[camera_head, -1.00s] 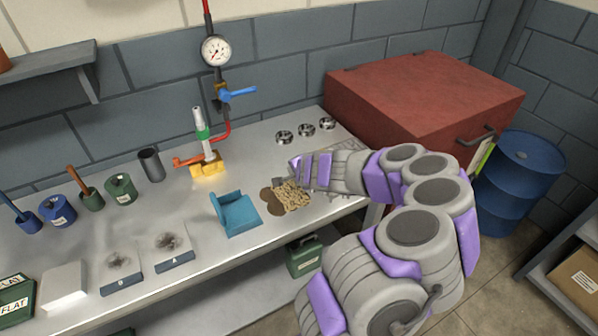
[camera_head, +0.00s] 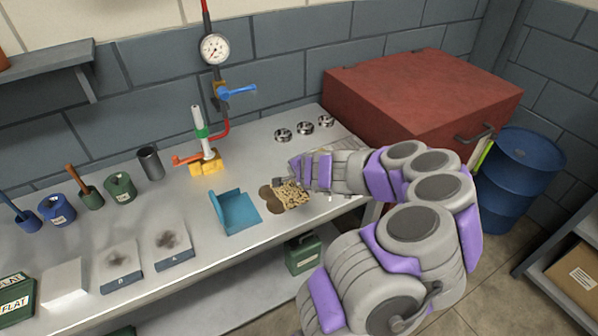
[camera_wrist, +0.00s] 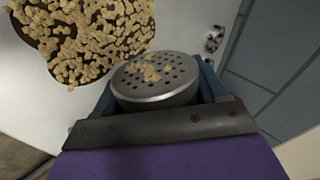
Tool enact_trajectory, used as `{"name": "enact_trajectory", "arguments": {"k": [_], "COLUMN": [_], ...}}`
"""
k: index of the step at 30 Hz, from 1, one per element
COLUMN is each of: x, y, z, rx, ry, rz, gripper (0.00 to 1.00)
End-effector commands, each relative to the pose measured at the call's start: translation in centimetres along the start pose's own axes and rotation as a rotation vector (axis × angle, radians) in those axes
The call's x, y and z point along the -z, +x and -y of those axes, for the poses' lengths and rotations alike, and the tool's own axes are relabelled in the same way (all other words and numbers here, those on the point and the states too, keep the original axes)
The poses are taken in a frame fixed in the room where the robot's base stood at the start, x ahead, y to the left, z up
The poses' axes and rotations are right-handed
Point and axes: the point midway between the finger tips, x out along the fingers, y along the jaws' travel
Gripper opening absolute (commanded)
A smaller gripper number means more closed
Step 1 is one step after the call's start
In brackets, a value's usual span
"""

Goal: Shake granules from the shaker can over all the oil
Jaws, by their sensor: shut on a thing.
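The shaker can (camera_wrist: 155,80) has a round, perforated metal lid with some tan granules lying on it in the wrist view. My gripper (camera_head: 291,172) is shut on the can; its dark jaw edge crosses in front of the can in the wrist view. In the head view the gripper is just above the right and back side of the spill, and most of the can is hidden. Tan granules (camera_head: 293,196) cover the right part of the spill. Bare brown oil (camera_head: 271,201) shows on the left, and dark oil (camera_wrist: 19,14) shows at the top left in the wrist view.
A blue angled scoop-like piece (camera_head: 237,213) stands left of the spill. Several metal rings (camera_head: 304,129) lie behind it. A red casing (camera_head: 425,95) stands at the right. A green-collared valve pipe (camera_head: 204,135) rises at the back. The bench front edge is close to the spill.

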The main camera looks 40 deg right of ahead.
Motion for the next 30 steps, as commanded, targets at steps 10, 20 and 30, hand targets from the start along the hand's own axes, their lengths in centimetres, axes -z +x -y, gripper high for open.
{"name": "enact_trajectory", "arguments": {"k": [10, 20, 30], "x": [0.08, -0.05, 0.09], "y": [0.41, -0.29, 0.53], "z": [0.5, -0.19, 0.62], "rx": [0.001, 0.001, -0.001], "ry": [-0.001, -0.002, -0.002], "rz": [-0.001, 0.001, -0.002], "gripper": [0.28, 0.28, 0.28]}}
